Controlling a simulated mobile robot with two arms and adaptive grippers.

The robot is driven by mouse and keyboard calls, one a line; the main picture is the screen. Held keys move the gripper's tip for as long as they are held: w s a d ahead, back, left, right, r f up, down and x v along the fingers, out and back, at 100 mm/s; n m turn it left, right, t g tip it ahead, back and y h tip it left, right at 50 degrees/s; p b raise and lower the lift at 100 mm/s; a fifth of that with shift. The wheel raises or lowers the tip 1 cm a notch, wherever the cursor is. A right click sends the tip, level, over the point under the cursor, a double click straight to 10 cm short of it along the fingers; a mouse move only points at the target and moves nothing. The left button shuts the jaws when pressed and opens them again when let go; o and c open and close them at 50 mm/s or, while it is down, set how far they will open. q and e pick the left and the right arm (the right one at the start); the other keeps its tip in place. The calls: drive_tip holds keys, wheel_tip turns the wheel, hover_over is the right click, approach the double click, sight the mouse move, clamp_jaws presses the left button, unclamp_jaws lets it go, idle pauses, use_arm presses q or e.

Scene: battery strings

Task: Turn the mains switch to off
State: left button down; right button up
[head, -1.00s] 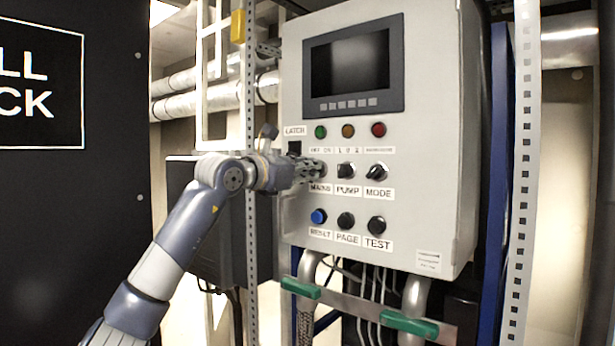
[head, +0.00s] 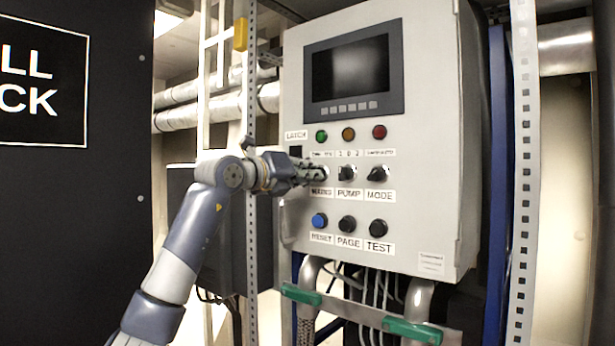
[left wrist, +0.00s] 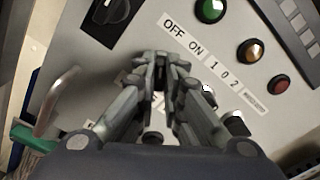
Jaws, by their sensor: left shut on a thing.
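The mains switch is on the grey control cabinet (head: 400,255), in the left place of the knob row. My left gripper (head: 318,173) is shut on it, and its fingers hide most of the knob. The MAINS label (head: 321,192) shows just below the fingers. In the left wrist view the gripper (left wrist: 160,62) has its fingertips close together at the panel, below the OFF ON label (left wrist: 184,36). The knob's pointer is hidden, so I cannot tell which way it points. My right gripper is not in view.
The pump knob (head: 347,173) sits close to the right of my fingers, with the mode knob (head: 377,174) beyond. A blue reset button (head: 319,220) is below and a green lamp (head: 321,136) above. A perforated upright (head: 252,230) stands just behind my forearm.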

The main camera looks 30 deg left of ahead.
use_arm(q)
drive_tip(key=shift+a+n, duration=0.1)
drive_tip(key=shift+n, duration=0.9)
drive_tip(key=shift+r, duration=0.1)
drive_tip(key=c, duration=1.7)
unclamp_jaws()
drive_tip(key=shift+s, duration=0.1)
drive_tip(key=s+a, duration=0.1)
drive_tip(key=s, duration=1)
drive_tip(key=shift+s, duration=0.4)
